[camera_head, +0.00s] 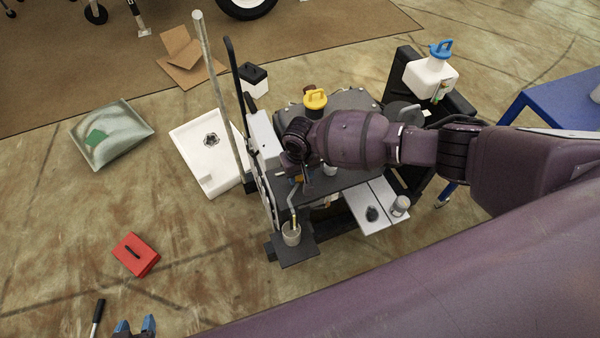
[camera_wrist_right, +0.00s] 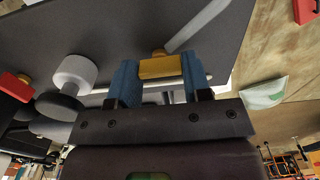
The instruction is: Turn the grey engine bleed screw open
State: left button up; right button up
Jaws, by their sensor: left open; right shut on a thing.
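My right gripper (camera_wrist_right: 160,72) is shut on a small yellow block (camera_wrist_right: 160,65), its blue fingers on either side. A thin metal rod shows beside the block, and a bent grey tube (camera_wrist_right: 200,25) runs up and right from it. A light grey round knob (camera_wrist_right: 75,72) with a dark disc stands left of the fingers, apart from them; I cannot tell whether it or the gripped part is the bleed screw. In the head view my right gripper (camera_head: 298,178) is at the dark machine, partly hidden by my wrist. My left gripper (camera_head: 135,326) is open and empty at the bottom edge.
A cup (camera_head: 291,235) stands under the bent tube. Around the machine are a yellow cap (camera_head: 315,99), a white jug with a blue cap (camera_head: 431,76), a white tray (camera_head: 190,142) and an upright pole (camera_head: 212,70). A red box (camera_head: 135,254) lies on open floor at left.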

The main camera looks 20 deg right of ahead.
jog(key=shift+n, duration=1.3)
jog(key=n, duration=0.3)
jog(key=shift+n+p, duration=0.3)
jog(key=shift+p, duration=0.05)
jog(key=n, duration=0.2)
jog(key=shift+s+n, duration=0.1)
jog(key=shift+n, duration=0.3)
jog(key=n, duration=0.6)
jog(key=shift+f, duration=0.1)
jog(key=shift+n+b, duration=0.3)
jog(key=shift+n, duration=1.3)
